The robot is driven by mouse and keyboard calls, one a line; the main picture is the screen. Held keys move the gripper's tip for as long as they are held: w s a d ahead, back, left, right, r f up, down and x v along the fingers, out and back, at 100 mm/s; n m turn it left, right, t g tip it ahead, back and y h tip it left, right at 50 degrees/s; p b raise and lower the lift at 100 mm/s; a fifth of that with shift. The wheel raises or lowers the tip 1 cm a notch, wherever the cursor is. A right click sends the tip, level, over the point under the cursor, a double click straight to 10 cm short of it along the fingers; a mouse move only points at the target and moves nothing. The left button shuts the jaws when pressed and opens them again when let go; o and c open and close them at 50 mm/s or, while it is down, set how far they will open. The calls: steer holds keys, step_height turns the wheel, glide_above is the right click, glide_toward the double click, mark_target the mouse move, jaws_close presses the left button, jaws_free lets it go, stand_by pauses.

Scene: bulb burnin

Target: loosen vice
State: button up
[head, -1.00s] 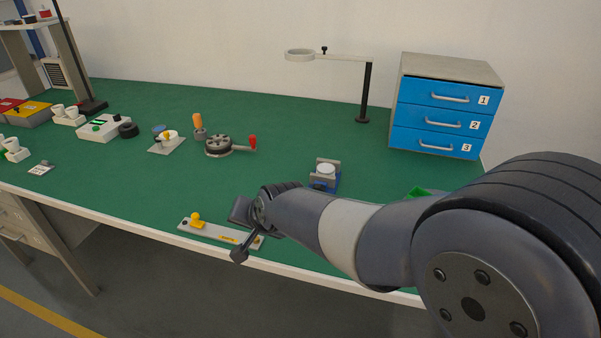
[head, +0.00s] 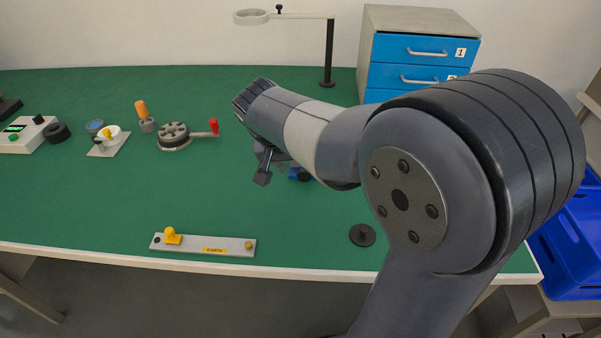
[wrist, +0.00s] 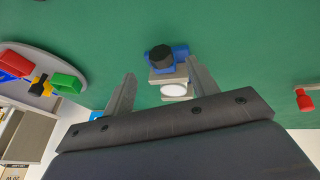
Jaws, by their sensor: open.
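The vice is a small blue block with grey jaws and a black knob; in the wrist view the vice (wrist: 181,51) sits between and beyond my fingertips, knob side away. A white round piece (wrist: 174,90) sits at its grey jaws. In the head view my arm hides most of the vice, leaving a bit of blue (head: 302,175). My gripper (head: 263,172) is over the bench beside it in that view. Contact with the vice cannot be told.
A red-handled crank device (head: 175,135) stands left of my gripper. A grey strip with a yellow knob (head: 205,244) lies near the front edge, a black disc (head: 362,235) to its right. A lamp (head: 328,60) and blue drawers (head: 410,50) stand behind. The green bench front is mostly clear.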

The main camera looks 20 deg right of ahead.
mark_target(303, 175)
steer(key=x, duration=0.6)
steer(key=shift+b, duration=0.35)
steer(key=shift+c, duration=0.4)
steer(key=c, duration=0.9)
steer(key=shift+a, duration=0.1)
